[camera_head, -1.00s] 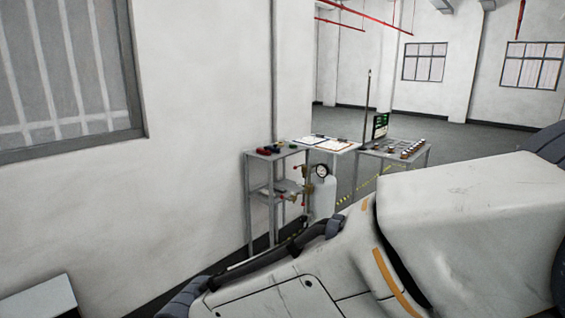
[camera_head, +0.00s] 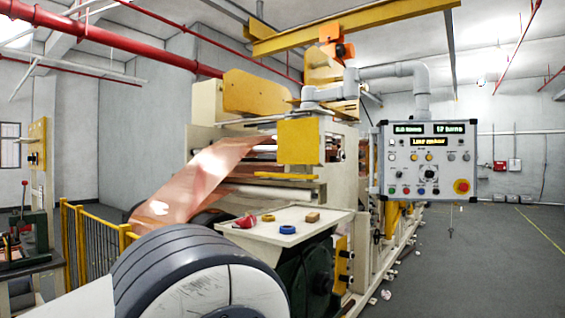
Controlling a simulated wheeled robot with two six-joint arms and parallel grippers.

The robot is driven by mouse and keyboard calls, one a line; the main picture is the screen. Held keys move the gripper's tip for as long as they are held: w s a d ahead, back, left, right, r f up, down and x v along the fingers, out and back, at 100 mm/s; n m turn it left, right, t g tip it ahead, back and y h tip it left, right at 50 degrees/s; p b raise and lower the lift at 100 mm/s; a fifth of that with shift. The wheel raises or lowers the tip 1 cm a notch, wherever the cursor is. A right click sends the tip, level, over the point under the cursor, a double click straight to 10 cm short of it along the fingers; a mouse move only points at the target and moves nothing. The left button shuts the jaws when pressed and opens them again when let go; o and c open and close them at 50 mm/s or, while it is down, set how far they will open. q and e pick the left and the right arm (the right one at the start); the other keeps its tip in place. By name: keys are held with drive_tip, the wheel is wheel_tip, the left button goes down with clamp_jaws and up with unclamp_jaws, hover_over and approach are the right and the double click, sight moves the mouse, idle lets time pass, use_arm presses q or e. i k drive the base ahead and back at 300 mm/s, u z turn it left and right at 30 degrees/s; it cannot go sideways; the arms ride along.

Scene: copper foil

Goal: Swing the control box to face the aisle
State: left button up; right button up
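The control box (camera_head: 427,160) is a grey panel with lit displays, several buttons and knobs, and a red stop button on a yellow square at its lower right. It hangs at the right of the machine from a grey pipe arm (camera_head: 396,72) that bends down into its top. Its front shows almost square-on to my head camera. No gripper of mine is in view; a large white and dark grey part of my own arm fills the bottom left. Whether anything touches the box out of view cannot be told.
The copper foil (camera_head: 205,180) slopes across the machine's rollers. A pale tray (camera_head: 293,226) with small coloured items juts out in front. A yellow railing (camera_head: 98,243) stands at left beside a workbench (camera_head: 30,262). Open grey floor with a yellow line (camera_head: 538,229) lies at right.

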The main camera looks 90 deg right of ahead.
sight(450, 174)
drive_tip(key=z, duration=1.35)
drive_tip(key=i, duration=1.95)
drive_tip(key=z, duration=2.7)
